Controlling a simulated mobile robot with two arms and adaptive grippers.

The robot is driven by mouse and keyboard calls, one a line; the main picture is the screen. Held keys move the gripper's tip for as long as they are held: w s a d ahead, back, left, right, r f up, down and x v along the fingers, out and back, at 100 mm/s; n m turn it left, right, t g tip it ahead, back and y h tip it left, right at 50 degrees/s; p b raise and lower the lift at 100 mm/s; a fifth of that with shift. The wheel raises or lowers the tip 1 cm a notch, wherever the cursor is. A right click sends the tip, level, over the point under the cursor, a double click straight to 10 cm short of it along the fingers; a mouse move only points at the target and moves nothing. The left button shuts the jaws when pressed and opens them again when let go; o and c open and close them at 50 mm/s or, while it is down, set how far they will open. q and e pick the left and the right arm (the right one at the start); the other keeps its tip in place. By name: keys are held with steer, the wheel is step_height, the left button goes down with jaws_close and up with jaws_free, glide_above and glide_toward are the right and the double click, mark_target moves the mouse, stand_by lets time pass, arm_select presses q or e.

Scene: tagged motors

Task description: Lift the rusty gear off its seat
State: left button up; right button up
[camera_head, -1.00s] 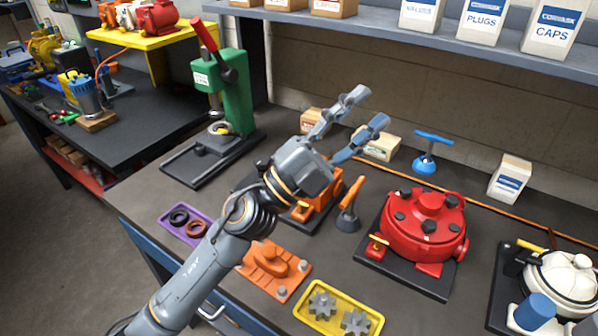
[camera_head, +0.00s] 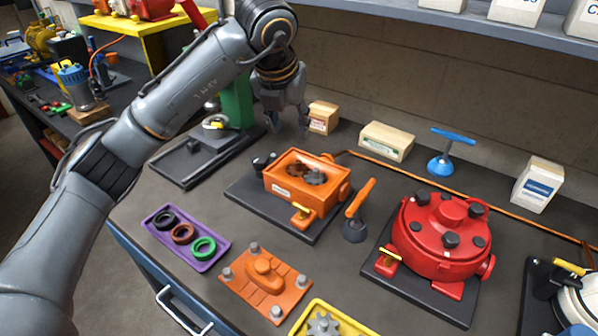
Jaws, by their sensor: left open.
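An orange gearbox housing (camera_head: 291,193) stands open-topped on a dark base plate. Gears (camera_head: 314,177) lie inside it, one greyish and one darker and browner beside it; which is the rusty one is hard to tell at this size. My left gripper (camera_head: 287,122) points down, behind and a little above the housing, with its fingers apart and nothing between them. It is clear of the gears. My right gripper is not in view.
An orange cover plate (camera_head: 240,284) with bolts lies in front, beside a purple tray (camera_head: 207,265) of rings. A yellow tray (camera_head: 297,328) holds a clean grey gear. An orange-handled tool (camera_head: 360,198) and red pump (camera_head: 440,240) stand right, a green press (camera_head: 236,101) behind.

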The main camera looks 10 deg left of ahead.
arm_select(q)
steer(key=p, duration=0.1)
glide_above(298, 162)
steer(key=s, duration=0.2)
step_height(298, 162, down, 7)
steer(key=x, duration=0.1)
steer(key=p+x, duration=0.1)
steer(key=x, duration=0.1)
steer(key=p+x, duration=0.1)
steer(key=shift+s+f, duration=0.25)
steer(key=shift+w+f, duration=0.25)
steer(key=shift+f, duration=0.3)
jaws_close()
steer(key=shift+r, duration=0.1)
